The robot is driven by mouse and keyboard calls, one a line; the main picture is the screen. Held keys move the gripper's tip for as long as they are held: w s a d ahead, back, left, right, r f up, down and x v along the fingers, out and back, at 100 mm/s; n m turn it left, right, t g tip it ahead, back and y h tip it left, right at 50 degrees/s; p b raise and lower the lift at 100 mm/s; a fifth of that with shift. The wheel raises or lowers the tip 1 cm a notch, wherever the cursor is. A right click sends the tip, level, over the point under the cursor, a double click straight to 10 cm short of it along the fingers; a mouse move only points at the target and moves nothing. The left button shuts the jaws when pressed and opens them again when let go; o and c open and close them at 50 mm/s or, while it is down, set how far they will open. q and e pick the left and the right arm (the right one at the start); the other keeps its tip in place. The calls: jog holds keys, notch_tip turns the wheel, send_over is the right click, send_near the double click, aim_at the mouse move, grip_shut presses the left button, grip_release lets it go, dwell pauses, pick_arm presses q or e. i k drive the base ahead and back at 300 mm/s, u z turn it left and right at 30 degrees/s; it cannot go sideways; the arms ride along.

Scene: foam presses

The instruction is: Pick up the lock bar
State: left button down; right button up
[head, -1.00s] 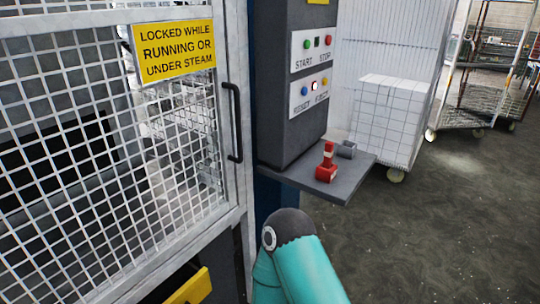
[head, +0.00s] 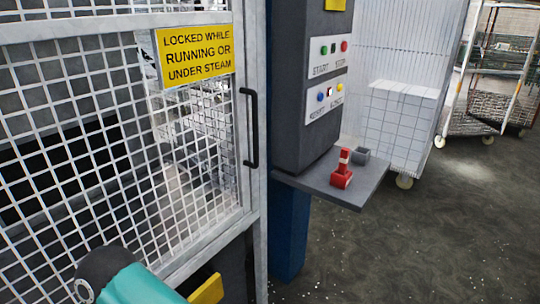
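A small red upright piece with a white band (head: 343,160) stands in a red block-shaped base (head: 341,179) on the grey shelf. I cannot tell for sure whether it is the lock bar. A small grey open block (head: 360,156) sits just behind it to the right. Only a teal arm link of mine with a dark joint shows, at the bottom left. Neither gripper is in view.
A mesh guard door with a black handle (head: 250,128) and a yellow sign (head: 195,54) fills the left. The grey shelf (head: 357,194) juts out below a button panel (head: 328,98). A yellow part (head: 207,290) is low down.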

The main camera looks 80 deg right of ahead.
aim_at(343, 159)
jog(key=z, duration=0.35)
jog(key=i, duration=0.1)
jog(key=u, duration=0.8)
jog(key=k, duration=2.65)
jog(key=u, duration=1.6)
jog(key=i, duration=0.1)
jog(key=z, duration=3.2)
jog(key=i, duration=1)
